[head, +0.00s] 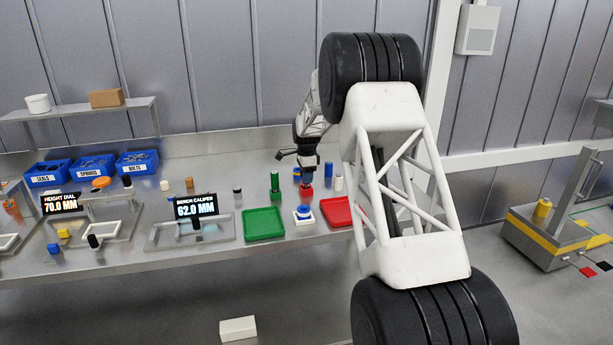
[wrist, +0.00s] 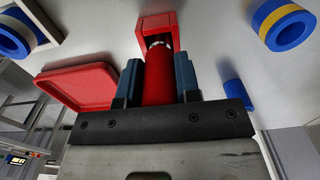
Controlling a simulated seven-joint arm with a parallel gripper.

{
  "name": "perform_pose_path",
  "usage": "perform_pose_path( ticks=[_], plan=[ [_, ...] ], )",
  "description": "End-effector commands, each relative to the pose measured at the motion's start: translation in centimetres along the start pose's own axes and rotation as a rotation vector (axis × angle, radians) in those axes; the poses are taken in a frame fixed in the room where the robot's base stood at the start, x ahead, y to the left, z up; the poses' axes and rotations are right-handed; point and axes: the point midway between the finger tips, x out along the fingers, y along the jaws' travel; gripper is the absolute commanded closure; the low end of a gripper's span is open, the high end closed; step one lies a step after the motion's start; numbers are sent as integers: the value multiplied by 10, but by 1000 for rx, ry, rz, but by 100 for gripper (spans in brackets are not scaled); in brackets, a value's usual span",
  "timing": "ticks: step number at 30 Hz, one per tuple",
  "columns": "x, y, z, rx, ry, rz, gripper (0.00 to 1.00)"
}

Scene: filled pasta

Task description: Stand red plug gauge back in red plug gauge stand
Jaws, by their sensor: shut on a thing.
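The red plug gauge (wrist: 158,84) is a red cylinder with a silver band near its far end, in the wrist view. My gripper (wrist: 159,75) is shut on its red body, one blue-grey finger on each side. The red plug gauge stand (wrist: 158,20) is a square red block with an opening. The gauge's far end is at that opening; I cannot tell how deep it sits. In the head view my gripper (head: 307,167) is right above the red stand (head: 306,192) on the bench, and the gauge is mostly hidden there.
A green gauge (head: 275,184) stands left of the red stand, a white cylinder (head: 338,182) right. Blue rings (wrist: 283,24) lie nearby.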

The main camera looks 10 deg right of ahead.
Motion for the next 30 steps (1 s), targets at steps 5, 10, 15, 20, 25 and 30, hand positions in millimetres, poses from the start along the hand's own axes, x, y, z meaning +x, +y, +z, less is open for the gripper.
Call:
perform_pose_path(
  ticks=[5,10,15,20,25,30],
  plan=[
    [1,0,0,0,0,0,99],
    [1,0,0,0,0,0,99],
    [1,0,0,0,0,0,58],
    [1,0,0,0,0,0,39],
    [2,0,0,0,0,0,39],
    [-1,0,0,0,0,0,39]
  ],
)
